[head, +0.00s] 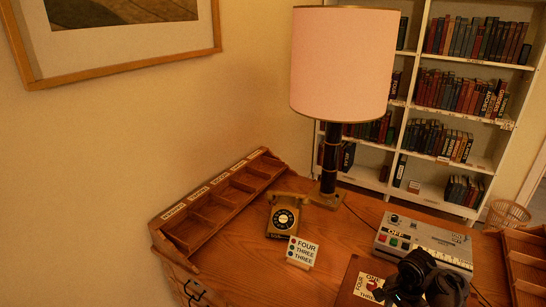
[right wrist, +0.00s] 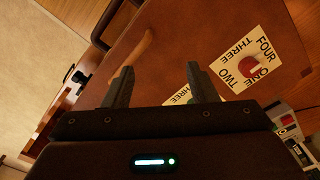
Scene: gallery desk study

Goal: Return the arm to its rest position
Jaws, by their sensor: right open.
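My right gripper (head: 424,282) is at the lower right of the head view, over the desk's front, beside the grey device. In the right wrist view my right gripper (right wrist: 161,82) has its two fingers wide apart with nothing between them. Below it is a brown desk pad (right wrist: 185,35) with cream cards. One card (right wrist: 262,62) reads FOUR, THREE, TWO, ONE and has a red round piece on it. Another card (right wrist: 178,98) is partly hidden by my gripper. My left gripper is not in view.
On the wooden desk (head: 225,265) stand a pink-shaded lamp (head: 342,65), a rotary telephone (head: 284,218), a card stand (head: 302,252) and a grey button device (head: 425,240). A divided tray (head: 207,217) lines the left edge. Bookshelves (head: 455,90) stand behind.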

